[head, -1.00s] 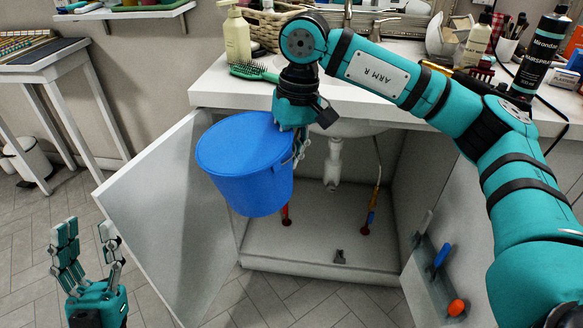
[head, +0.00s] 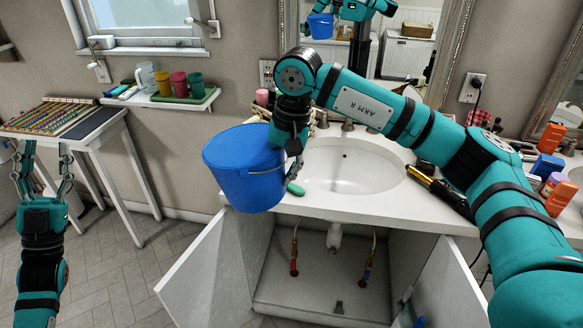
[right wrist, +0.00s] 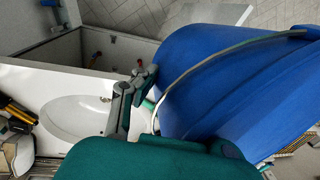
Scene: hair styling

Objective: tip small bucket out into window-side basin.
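The small blue bucket (head: 240,170) hangs at the counter's front left edge, roughly upright in the head view. My right gripper (head: 296,160) is shut on it at its right side near the rim. The bucket's inside is not visible. In the right wrist view the bucket (right wrist: 235,85) fills the right side, with a thin handle across it and the gripper's fingers (right wrist: 135,100) beside it. The white basin (head: 345,172) is just right of the bucket and looks empty where seen. My left gripper (head: 45,165) is empty and open at the far left.
A window (head: 140,20) is at upper left above a shelf (head: 170,103) with cups. A side table (head: 85,130) stands left. Open cabinet doors (head: 205,265) stick out below the counter. Bottles and boxes (head: 550,165) crowd the right; a green item (head: 295,188) lies near the bucket.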

